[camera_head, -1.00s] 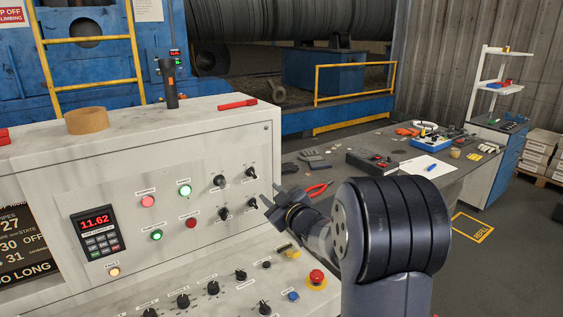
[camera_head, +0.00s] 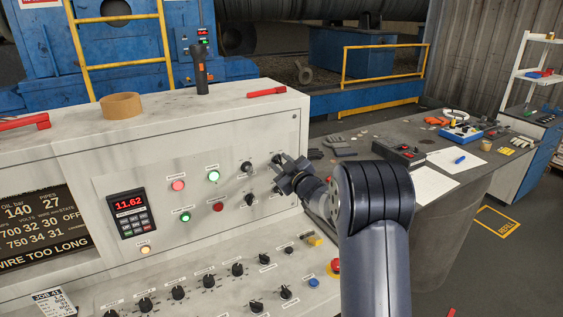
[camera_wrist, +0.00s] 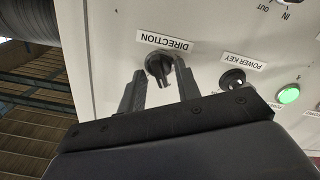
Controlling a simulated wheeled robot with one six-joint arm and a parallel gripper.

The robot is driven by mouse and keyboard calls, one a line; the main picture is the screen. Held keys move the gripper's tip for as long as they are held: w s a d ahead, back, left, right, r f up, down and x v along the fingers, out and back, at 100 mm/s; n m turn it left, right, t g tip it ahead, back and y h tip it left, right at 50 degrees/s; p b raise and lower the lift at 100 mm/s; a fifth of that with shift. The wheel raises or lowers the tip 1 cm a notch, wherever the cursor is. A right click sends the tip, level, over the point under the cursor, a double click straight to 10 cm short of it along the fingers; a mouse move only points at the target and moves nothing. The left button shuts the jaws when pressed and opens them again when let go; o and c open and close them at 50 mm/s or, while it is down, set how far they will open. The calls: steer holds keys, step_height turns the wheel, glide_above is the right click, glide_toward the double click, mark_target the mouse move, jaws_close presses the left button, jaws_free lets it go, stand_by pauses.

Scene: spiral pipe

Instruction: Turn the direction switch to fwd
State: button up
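The direction switch is a black rotary knob (camera_wrist: 158,68) on the pale panel, beside an upside-down DIRECTION label (camera_wrist: 164,41) in the wrist view. In the head view the switch (camera_head: 277,158) is at the panel's upper right, partly hidden by my gripper. My gripper (camera_wrist: 160,72) is open, with one finger on either side of the knob. Gaps show between the knob and both fingers; I cannot tell how deep the fingertips reach. In the head view my gripper (camera_head: 289,172) is right in front of the panel. Any fwd marking is unreadable.
The power key switch (camera_wrist: 232,80) and a lit green button (camera_wrist: 288,94) are close to the fingers. More knobs (camera_head: 237,269) and a red stop button (camera_head: 335,265) lie on the lower sloping panel. A workbench (camera_head: 385,140) with tools stands to the right.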

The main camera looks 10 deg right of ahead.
steer(key=c, duration=0.6)
steer(key=shift+c, duration=0.2)
steer(key=m+p, duration=0.3)
steer(key=m, duration=0.9)
steer(key=shift+d+p, duration=0.1)
steer(key=shift+p, duration=0.25)
steer(key=shift+f, duration=0.1)
stand_by(0.4)
steer(key=o, duration=0.6)
